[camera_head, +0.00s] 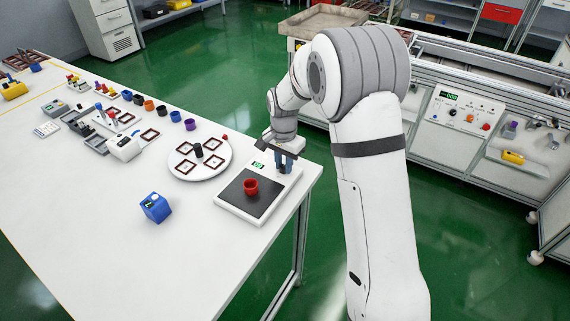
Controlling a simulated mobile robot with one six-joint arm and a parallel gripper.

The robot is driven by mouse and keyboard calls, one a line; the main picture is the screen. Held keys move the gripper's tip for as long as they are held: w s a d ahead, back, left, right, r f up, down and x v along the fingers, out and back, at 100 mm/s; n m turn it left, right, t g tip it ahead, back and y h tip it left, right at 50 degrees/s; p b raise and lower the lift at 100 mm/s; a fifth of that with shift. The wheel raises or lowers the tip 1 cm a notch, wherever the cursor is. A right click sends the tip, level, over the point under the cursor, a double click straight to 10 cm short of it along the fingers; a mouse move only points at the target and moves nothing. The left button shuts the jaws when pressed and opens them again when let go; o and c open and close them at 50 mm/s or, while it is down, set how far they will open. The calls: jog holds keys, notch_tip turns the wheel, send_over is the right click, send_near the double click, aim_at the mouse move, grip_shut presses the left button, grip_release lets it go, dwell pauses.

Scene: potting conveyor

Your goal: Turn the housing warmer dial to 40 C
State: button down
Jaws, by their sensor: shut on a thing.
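The housing warmer is a low white unit (234,208) with a dark square plate at the right corner of the white table. A red cup-shaped housing (251,186) stands upright on its plate. A small green display (258,165) is lit at its far end; its figures are too small to read. My gripper (284,164) reaches down at that far end, right of the display, and is shut on the dial. The dial itself is hidden by the fingers, so its setting cannot be seen.
Left of the warmer is a round white turntable (200,173) with dark square frames and a black post. Several coloured cups line the table behind. A conveyor with a control panel (460,112) stands right.

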jog(key=n, duration=0.4)
jog(key=shift+f+n+b, duration=0.1)
jog(key=shift+n+b, duration=0.2)
jog(key=shift+b, duration=0.1)
jog(key=n, duration=0.3)
jog(key=shift+n+b, duration=0.3)
jog(key=n, duration=0.3)
jog(key=shift+n, duration=0.3)
jog(key=shift+s+a+n+b, duration=0.1)
jog(key=shift+n+b, duration=0.25)
jog(key=shift+n, duration=1.55)
jog(key=c, duration=1.3)
grip_release()
jog(key=shift+o, duration=0.2)
